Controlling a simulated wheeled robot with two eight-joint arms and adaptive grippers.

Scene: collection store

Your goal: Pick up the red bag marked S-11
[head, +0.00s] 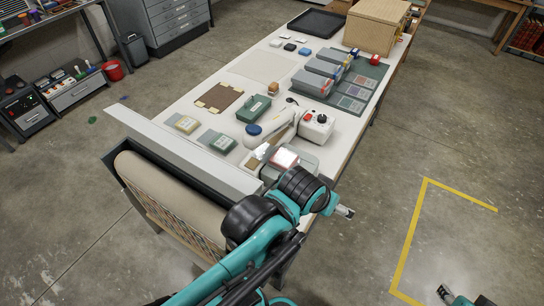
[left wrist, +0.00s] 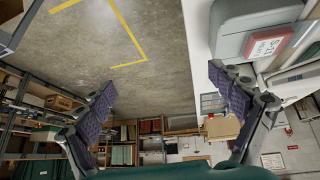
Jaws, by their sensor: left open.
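A flat white piece with a red border (head: 283,158) lies on a grey box at the near end of the table. In the left wrist view a red-edged white label (left wrist: 265,44) shows on the grey box; its text starts with S, but the number is too small to read surely. I cannot tell whether this is the red bag. My left gripper (head: 345,211) is off the table's near right edge, right of the box and apart from it. In the left wrist view it (left wrist: 162,85) is open and empty. My right gripper (head: 445,293) is at the bottom right, away from the table.
A white device with a red knob (head: 318,127) stands close behind the box. A green case (head: 253,109) and grey boxes (head: 312,83) stand farther along the table. The floor (head: 450,140) right of the table is clear.

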